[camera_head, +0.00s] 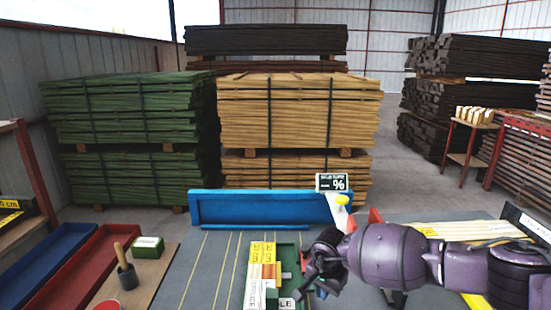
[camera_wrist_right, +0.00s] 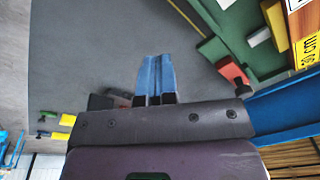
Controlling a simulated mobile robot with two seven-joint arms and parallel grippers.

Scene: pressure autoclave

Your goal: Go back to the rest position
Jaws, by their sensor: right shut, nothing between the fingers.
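My right arm comes in from the right in the head view, with purple links. Its dark gripper (camera_head: 318,288) hangs over the grey worktop (camera_head: 215,265), just right of a green tray (camera_head: 288,262) holding wood pieces with yellow labels. In the right wrist view the blue fingers of the gripper (camera_wrist_right: 155,76) are together with nothing between them, over bare grey surface. The green tray (camera_wrist_right: 211,48) lies to the right of the fingers there, with a red block and pale blocks. My left gripper shows in neither view.
Blue (camera_head: 40,262) and red (camera_head: 82,268) trays are at left. Stacked green and tan timber stands behind.

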